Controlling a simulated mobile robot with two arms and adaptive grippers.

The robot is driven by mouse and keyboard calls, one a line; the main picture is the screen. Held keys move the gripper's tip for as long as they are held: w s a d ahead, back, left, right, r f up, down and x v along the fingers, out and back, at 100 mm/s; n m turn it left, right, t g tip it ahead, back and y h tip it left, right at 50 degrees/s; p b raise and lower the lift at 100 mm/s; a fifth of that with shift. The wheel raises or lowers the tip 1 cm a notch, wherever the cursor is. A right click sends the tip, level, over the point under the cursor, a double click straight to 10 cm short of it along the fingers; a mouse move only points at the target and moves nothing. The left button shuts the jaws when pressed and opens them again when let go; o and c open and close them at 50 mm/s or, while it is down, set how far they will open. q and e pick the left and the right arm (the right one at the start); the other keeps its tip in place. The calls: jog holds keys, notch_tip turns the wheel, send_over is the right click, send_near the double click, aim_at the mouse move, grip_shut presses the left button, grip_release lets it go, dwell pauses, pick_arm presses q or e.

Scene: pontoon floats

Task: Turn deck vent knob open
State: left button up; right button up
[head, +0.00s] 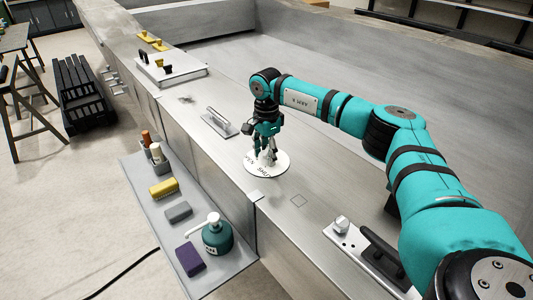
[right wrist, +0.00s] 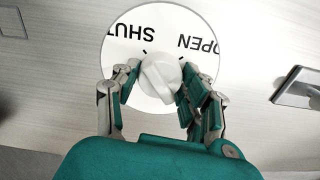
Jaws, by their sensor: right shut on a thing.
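The deck vent knob is white and stands at the centre of a round white plate (head: 282,162) on the grey deck. In the right wrist view the knob (right wrist: 160,77) shows clearly, and the plate (right wrist: 150,18) carries the words SHUT at left and OPEN at right, upside down. My right gripper (head: 266,151) points down over the plate. In the right wrist view its fingers (right wrist: 160,73) are closed on the knob from both sides. In the head view the fingers mostly hide the knob. My left gripper is not in view.
A metal handle plate (head: 220,123) lies left of the vent. A lower side shelf (head: 150,198) holds a teal pump bottle (head: 216,236), a purple block (head: 189,257) and other items. A white panel with small handles (head: 172,76) sits farther back. Bare deck surrounds the plate.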

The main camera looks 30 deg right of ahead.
jog(key=m, duration=0.3)
jog(key=shift+m, duration=0.3)
jog(key=m, duration=0.4)
jog(key=shift+m+b, duration=0.3)
jog(key=shift+b, duration=0.1)
jog(key=m, duration=0.4)
jog(key=shift+r+m, duration=0.1)
jog(key=shift+m, duration=2.1)
jog(key=o, duration=1.2)
